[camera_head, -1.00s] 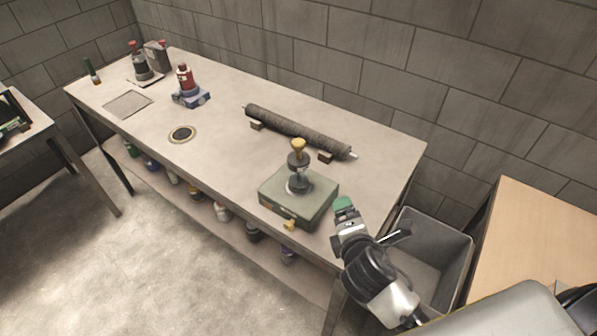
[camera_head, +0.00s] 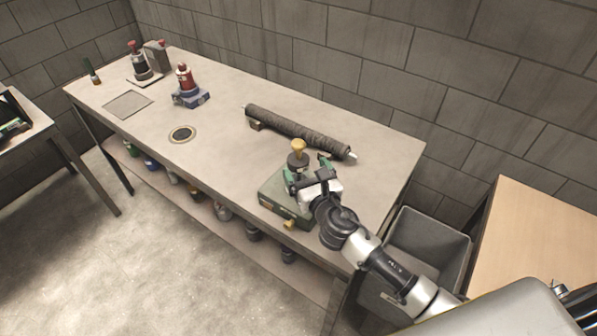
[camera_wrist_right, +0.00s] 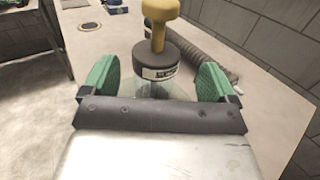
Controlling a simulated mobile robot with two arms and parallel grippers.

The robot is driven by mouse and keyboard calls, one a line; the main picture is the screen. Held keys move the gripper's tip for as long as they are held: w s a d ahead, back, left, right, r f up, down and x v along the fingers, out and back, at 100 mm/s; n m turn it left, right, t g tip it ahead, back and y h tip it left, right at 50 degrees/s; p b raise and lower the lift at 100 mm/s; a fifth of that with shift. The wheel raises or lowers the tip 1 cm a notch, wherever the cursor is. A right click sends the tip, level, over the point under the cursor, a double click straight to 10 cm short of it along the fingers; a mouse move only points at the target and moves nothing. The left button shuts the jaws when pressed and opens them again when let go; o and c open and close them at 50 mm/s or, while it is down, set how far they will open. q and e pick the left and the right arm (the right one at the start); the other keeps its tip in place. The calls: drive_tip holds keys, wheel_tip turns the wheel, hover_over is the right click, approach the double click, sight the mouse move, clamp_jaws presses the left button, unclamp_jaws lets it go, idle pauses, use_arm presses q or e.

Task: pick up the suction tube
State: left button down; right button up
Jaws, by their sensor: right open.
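The suction tube, a long dark ribbed hose (camera_head: 295,130), lies across small wooden blocks toward the back of the table. Its pale end tip is at the right. In the right wrist view it shows behind the right finger (camera_wrist_right: 200,55). My right gripper (camera_head: 307,168) is open, over the green box (camera_head: 275,203), in front of the tube's right end. Its green fingers (camera_wrist_right: 156,82) stand either side of a jar with a dark lid and yellow knob (camera_wrist_right: 160,62); contact cannot be told. My left gripper is not in view.
The long grey table (camera_head: 225,140) has free room left of the tube, around a round inset (camera_head: 183,134). A red bottle on a blue base (camera_head: 186,85) stands farther left. Grey bin (camera_head: 430,245) stands beyond the table's right end. Block wall is behind.

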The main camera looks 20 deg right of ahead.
drive_tip(key=w, duration=0.4)
drive_tip(key=shift+w+a+f, duration=0.15)
drive_tip(key=shift+w+a, duration=0.05)
drive_tip(key=shift+a, duration=0.2)
drive_tip(key=shift+s, duration=0.1)
drive_tip(key=shift+c, duration=0.4)
drive_tip(key=c, duration=1.1)
